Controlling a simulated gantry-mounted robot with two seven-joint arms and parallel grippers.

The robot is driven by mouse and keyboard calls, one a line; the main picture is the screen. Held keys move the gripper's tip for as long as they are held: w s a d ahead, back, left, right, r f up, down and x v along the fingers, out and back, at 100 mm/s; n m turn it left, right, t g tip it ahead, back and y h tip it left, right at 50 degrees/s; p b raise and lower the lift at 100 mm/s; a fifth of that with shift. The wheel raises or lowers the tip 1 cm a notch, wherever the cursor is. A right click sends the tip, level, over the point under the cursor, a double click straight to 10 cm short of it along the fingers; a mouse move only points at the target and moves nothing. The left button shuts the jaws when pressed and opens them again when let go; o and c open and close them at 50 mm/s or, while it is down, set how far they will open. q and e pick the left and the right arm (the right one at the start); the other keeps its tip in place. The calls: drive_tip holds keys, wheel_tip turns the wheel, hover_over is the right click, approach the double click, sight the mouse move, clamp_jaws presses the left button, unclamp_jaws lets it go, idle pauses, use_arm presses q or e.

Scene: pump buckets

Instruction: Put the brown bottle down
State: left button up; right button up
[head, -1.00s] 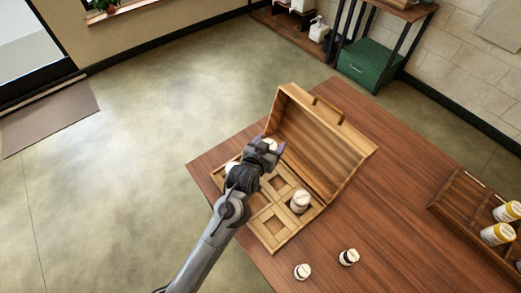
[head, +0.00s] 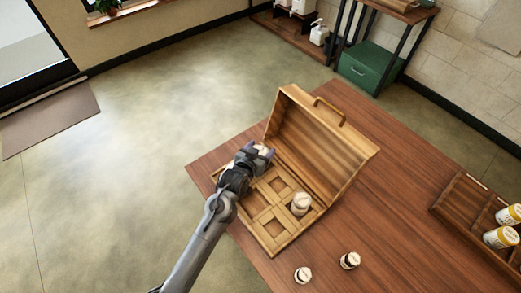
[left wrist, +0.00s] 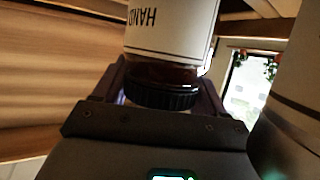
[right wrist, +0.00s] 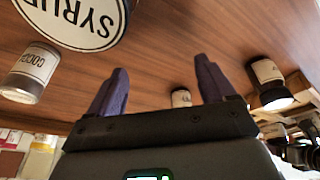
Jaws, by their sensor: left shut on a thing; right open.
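The brown bottle (left wrist: 170,35) shows in the left wrist view with a white label reading "HAND" and a dark ribbed cap (left wrist: 160,93) between my left fingers. My left gripper (head: 261,151) is shut on it over the back-left part of the open wooden caddy box (head: 262,240) in the head view. The arm hides most of the bottle there, so I cannot tell whether its base touches the caddy. Another bottle (head: 301,204) stands in a right compartment. My right gripper (right wrist: 160,90) is open and empty in the right wrist view, outside the head view.
The caddy's raised lid (head: 320,140) stands behind the compartments. Two small jars (head: 303,274) (head: 350,260) stand on the table in front of it. A wooden tray (head: 455,205) with yellow-and-white containers (head: 501,237) is at right. Table (head: 395,205) between is clear.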

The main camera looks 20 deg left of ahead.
use_arm(q)
drive_tip(key=shift+f, duration=0.1)
drive_tip(key=o, duration=1.3)
use_arm(e)
drive_tip(key=shift+a, duration=0.15)
use_arm(q)
drive_tip(key=shift+o, duration=0.2)
drive_tip(key=shift+s+r, duration=0.1)
drive_tip(key=shift+r, duration=0.1)
use_arm(e)
drive_tip(key=shift+r, duration=0.1)
use_arm(q)
drive_tip(key=shift+s+r, duration=0.15)
drive_tip(key=shift+s, duration=0.15)
use_arm(e)
drive_tip(key=shift+w, duration=0.1)
drive_tip(key=shift+r+p, duration=0.6)
drive_tip(key=shift+p, duration=0.05)
use_arm(q)
drive_tip(key=v, duration=1.1)
